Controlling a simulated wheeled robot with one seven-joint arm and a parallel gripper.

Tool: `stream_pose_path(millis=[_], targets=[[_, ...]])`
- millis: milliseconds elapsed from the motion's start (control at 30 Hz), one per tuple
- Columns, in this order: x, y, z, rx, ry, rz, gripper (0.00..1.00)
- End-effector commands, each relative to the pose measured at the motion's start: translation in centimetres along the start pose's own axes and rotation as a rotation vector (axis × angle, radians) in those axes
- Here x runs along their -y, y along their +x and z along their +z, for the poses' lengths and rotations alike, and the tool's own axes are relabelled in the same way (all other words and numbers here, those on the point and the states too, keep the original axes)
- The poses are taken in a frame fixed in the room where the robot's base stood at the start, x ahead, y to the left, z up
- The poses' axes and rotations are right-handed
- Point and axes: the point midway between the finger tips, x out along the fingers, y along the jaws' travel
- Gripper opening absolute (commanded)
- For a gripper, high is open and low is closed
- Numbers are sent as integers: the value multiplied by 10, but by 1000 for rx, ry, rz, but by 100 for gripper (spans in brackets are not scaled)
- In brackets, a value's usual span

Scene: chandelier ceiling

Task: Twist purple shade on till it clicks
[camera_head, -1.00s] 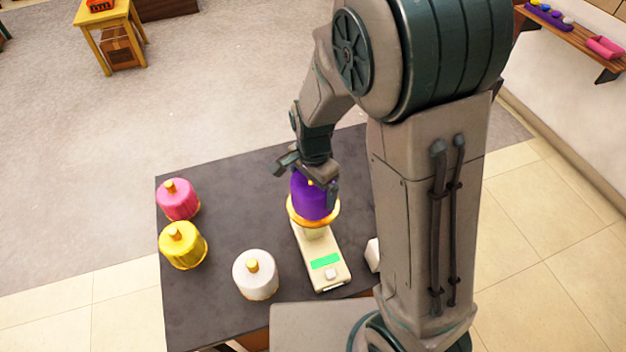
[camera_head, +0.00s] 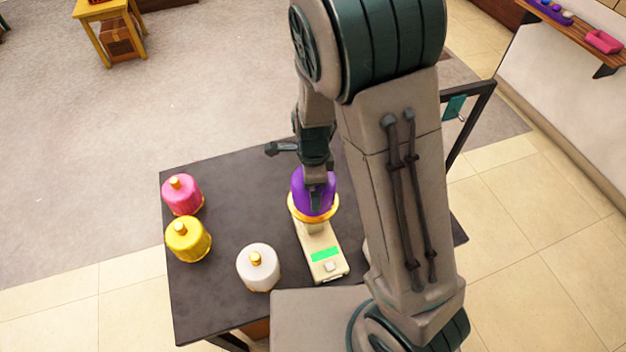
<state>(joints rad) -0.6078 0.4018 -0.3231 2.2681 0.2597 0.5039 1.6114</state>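The purple shade (camera_head: 299,192) with a gold lower rim sits on top of a cream base device (camera_head: 335,267) on the dark table. The base has a green panel and a small pale button at its near end. My gripper (camera_head: 316,186) is over the shade, with one finger down in front of its near side. The other finger is hidden, so I cannot tell whether it grips the shade. The joint between shade and base is mostly hidden under the gold rim.
A pink shade (camera_head: 182,196), a yellow shade (camera_head: 187,240) and a white shade (camera_head: 258,270) stand on the left part of the dark table (camera_head: 232,186). A dark frame with a teal tag (camera_head: 454,108) rises at the right. My arm covers the table's right part.

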Motion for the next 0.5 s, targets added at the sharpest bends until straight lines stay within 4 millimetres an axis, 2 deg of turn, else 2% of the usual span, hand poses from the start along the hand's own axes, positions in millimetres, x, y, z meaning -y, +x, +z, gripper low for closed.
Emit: stream_pose_path(millis=[333,367,500], targets=[[-1,0,0,0,-2,2,67],[-1,0,0,0,-2,2,100],[0,0,0,0,-3,2,100]])
